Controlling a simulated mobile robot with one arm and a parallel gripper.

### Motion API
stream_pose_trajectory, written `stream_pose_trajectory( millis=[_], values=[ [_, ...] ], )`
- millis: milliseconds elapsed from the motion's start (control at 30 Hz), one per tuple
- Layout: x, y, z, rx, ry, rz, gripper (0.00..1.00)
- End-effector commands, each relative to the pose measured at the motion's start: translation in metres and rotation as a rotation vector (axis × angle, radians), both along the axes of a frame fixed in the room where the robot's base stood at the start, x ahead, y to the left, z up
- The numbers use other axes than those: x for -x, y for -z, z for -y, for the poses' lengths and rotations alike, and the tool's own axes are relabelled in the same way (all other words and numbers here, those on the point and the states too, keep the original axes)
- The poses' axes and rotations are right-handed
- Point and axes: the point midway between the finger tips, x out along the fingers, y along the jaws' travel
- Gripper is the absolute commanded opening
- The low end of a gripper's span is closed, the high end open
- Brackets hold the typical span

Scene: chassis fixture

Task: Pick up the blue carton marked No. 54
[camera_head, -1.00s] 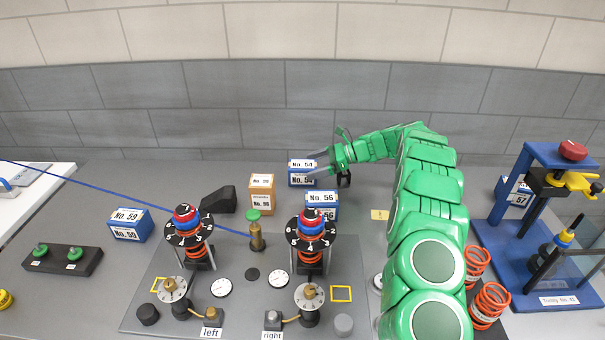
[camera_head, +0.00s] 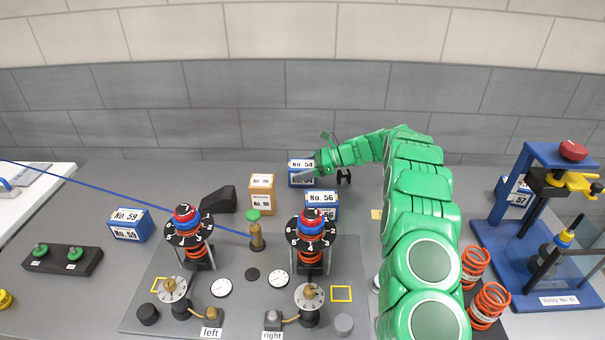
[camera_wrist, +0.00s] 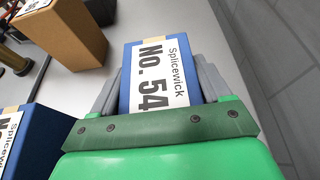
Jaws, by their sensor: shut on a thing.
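The blue carton marked No. 54 (camera_head: 302,167) stands on the grey table at the back, near the wall. In the wrist view its white label reading "Splicewick No. 54" (camera_wrist: 162,75) faces me. My gripper (camera_head: 302,174) reaches it from the right; in the wrist view the grey fingers of my gripper (camera_wrist: 160,85) lie along both sides of the carton, shut on it. The carton looks still at table level; whether its base touches the table is hidden.
The blue No. 56 carton (camera_head: 322,199) stands just in front, and a brown carton (camera_head: 261,193) to the left. Two dial posts (camera_head: 311,228) (camera_head: 188,228) and a brass post (camera_head: 256,238) stand nearer. The No. 59 carton (camera_head: 128,225) is at left, a blue press frame (camera_head: 548,240) at right.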

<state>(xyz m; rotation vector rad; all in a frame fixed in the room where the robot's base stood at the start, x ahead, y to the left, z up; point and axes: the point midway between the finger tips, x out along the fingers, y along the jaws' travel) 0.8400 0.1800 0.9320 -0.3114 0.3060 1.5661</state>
Motion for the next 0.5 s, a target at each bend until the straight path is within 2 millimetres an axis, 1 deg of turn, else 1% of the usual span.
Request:
stream_pose_trajectory(
  millis=[333,433,500],
  values=[
    [0.000,-0.003,0.000,0.000,0.000,0.001,0.37],
    [0.000,-0.011,-0.001,0.000,-0.001,0.002,0.37],
    [0.000,-0.019,-0.001,0.001,-0.002,0.004,0.37]
  ],
)
